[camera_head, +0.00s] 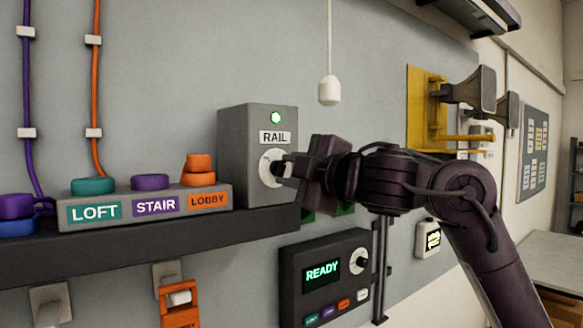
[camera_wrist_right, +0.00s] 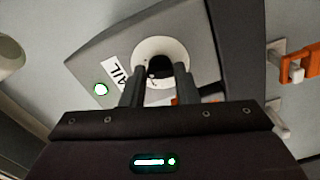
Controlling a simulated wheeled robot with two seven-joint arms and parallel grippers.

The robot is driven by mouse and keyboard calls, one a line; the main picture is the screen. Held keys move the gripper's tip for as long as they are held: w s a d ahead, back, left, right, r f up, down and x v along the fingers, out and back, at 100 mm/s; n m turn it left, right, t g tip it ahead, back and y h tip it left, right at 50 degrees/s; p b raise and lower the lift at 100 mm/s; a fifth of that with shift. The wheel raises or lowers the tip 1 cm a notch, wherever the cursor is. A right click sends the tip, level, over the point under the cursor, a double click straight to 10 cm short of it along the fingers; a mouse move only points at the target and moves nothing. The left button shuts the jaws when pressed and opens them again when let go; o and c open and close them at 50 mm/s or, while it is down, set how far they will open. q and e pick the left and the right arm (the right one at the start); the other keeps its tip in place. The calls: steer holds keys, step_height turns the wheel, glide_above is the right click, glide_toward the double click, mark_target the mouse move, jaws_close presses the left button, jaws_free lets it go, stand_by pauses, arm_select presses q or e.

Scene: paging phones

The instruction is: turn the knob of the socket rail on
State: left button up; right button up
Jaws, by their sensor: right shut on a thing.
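The socket rail box (camera_head: 243,140) is a grey box labelled RAIL on the dark shelf. Its lamp (camera_head: 277,118) glows green. Its knob (camera_head: 268,166) has a white round dial with a black grip in the middle. My right gripper (camera_head: 284,168) reaches in from the right and is shut on the black grip. The fingers partly hide the knob. My left gripper is not in view.
A block with LOFT, STAIR and LOBBY labels (camera_head: 150,204) stands left of the box on the shelf (camera_head: 150,243). A dark panel reading READY (camera_head: 323,272) hangs below. A pull cord (camera_head: 329,90) hangs above my right arm. Yellow-mounted horns (camera_head: 470,90) are at right.

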steer(key=m+p, duration=0.1)
steer(key=m, duration=0.4)
steer(key=shift+f, duration=0.15)
stand_by(0.4)
steer(key=o, duration=1)
steer(key=shift+s, duration=0.1)
steer(key=shift+s+d, duration=0.2)
steer(key=shift+s, duration=0.05)
steer(key=b+v, duration=0.3)
steer(key=v, duration=0.4)
